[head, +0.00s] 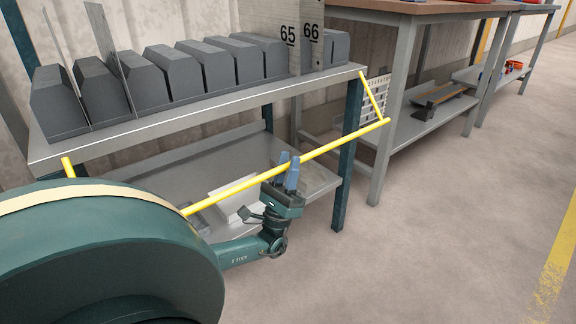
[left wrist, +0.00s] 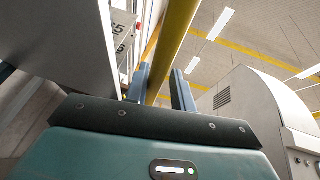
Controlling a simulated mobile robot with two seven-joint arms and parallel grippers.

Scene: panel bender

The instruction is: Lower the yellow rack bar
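The yellow rack bar (head: 335,147) runs along the front of the grey rack, a little below its upper shelf. A short yellow side arm (head: 374,97) joins its right end to the shelf edge. My left gripper (head: 289,160) is at the bar from below, its two blue fingers pointing up on either side of it. In the left wrist view the bar (left wrist: 172,45) passes between the fingertips (left wrist: 160,84), with a small gap beside the right finger. The fingers look open. My right gripper is not in view. My green arm hides the bar's left part.
The rack's upper shelf (head: 205,101) holds several dark grey tool blocks (head: 176,73). A lower shelf (head: 310,182) lies behind my gripper. A workbench (head: 400,17) stands to the right. The floor (head: 450,215) in front is clear.

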